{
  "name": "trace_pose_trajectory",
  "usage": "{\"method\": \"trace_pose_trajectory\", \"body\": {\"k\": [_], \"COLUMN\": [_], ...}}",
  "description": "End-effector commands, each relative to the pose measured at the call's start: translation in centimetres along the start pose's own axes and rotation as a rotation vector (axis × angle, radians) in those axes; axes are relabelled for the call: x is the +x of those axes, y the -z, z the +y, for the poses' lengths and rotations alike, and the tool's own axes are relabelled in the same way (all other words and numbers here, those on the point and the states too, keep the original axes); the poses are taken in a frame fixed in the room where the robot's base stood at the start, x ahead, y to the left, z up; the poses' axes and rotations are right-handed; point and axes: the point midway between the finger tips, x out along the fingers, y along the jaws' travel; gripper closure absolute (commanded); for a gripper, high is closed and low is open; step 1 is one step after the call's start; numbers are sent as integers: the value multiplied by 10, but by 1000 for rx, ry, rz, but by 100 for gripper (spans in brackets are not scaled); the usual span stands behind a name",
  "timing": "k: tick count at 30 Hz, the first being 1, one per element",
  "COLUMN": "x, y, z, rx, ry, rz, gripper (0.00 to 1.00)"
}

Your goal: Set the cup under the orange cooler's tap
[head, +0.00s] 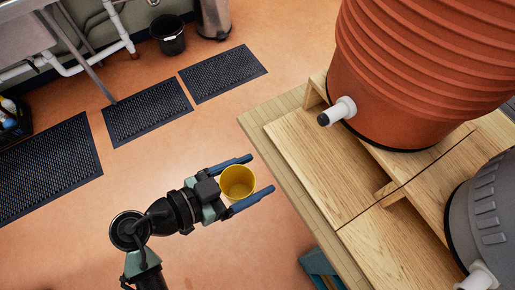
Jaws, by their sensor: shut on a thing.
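A yellow cup (237,182) is upright between the two blue fingers of my gripper (249,181), which is shut on it. I look down into its open top, and it looks empty. The cup is over the floor area, left of the wooden stand's edge. The orange cooler (420,70) stands on a raised wooden shelf at the upper right. Its white tap (343,108) with a dark tip points left over the lower boards. The cup is below and left of the tap in the picture, apart from it.
The wooden stand (315,165) has bare boards below the tap. A grey cooler (490,215) with a white tap (480,277) stands at the lower right. Dark floor mats (147,110), a black bucket (168,34) and a sink with pipes are at the left.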

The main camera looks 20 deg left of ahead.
Motion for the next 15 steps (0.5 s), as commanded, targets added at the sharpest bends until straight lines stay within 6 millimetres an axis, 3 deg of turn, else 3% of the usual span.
{"method": "trace_pose_trajectory", "body": {"k": [15], "x": [45], "y": [12], "z": [2], "rx": [1], "ry": [-3], "rz": [0], "gripper": [81]}}
